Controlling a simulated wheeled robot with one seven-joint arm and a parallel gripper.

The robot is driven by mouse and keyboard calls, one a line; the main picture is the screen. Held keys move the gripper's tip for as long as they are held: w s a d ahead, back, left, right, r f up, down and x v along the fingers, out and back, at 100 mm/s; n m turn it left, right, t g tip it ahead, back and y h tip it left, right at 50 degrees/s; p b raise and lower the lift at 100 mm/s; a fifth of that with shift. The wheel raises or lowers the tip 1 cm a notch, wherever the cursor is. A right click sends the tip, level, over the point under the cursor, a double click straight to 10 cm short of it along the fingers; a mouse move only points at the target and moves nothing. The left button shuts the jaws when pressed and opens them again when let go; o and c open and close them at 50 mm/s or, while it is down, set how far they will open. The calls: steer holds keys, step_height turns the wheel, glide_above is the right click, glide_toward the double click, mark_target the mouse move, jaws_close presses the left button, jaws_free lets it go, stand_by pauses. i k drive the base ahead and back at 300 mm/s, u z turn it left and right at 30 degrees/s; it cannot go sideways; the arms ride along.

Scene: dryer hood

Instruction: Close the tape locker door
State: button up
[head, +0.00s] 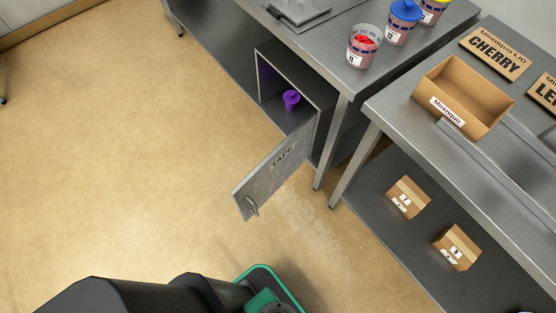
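The tape locker (292,70) is a grey metal box under the steel table, with its front side open. Its door (275,172), marked TAPE, stands swung wide open, out over the floor. A small handle (252,206) sits near the door's free end. A purple item (291,99) stands inside the locker. My arm shows at the bottom of the head view, well below the door and apart from it. My gripper itself cannot be made out in this view.
Table legs (335,150) stand just right of the door. A cardboard tray (463,97) and signs lie on the right table, with small boxes (408,197) on its lower shelf. Jars (363,46) stand on the table above the locker. The floor (140,150) left of the door is clear.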

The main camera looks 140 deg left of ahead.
mark_target(248, 196)
steer(key=u, duration=4.45)
steer(key=i, duration=0.5)
steer(key=k, duration=1)
steer(key=u, duration=2.1)
steer(key=i, duration=1.2)
steer(key=z, duration=1.85)
